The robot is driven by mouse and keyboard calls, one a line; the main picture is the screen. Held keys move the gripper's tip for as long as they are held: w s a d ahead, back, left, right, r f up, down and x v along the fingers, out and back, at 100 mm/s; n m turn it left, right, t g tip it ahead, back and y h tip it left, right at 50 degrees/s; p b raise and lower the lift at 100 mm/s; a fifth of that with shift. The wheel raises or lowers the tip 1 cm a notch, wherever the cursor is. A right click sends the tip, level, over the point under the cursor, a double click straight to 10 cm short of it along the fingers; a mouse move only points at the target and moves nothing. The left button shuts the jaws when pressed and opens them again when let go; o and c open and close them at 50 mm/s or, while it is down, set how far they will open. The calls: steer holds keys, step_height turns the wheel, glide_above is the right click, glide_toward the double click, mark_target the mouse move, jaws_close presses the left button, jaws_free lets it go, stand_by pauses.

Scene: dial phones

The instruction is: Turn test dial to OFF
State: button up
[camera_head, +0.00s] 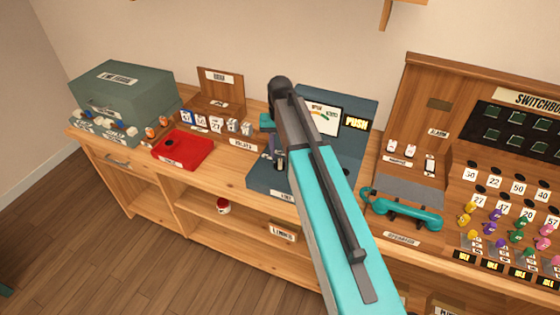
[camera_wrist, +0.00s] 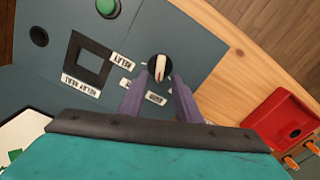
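The test dial (camera_wrist: 159,68) is a round black knob with a cream pointer bar, set in a blue-grey console panel (camera_wrist: 208,52). In the wrist view the bar runs nearly straight up and down the picture. My gripper (camera_wrist: 159,78) is open, its two purple fingers on either side of the dial with gaps to the knob. I cannot tell how high the fingertips are above the panel. Small white labels beside the dial are partly covered by the fingers, and I cannot read OFF on any. In the head view the console (camera_head: 262,178) is partly hidden by my arm.
A square black-framed opening (camera_wrist: 87,65) and a green button (camera_wrist: 107,7) are on the same panel. A red box (camera_head: 183,149) stands left of the console. A teal handset (camera_head: 402,210) and the switchboard (camera_head: 515,140) are to the right.

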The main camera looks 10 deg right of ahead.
mark_target(280, 160)
steer(key=shift+f+b, duration=0.85)
steer(key=shift+f, duration=0.9)
jaws_close()
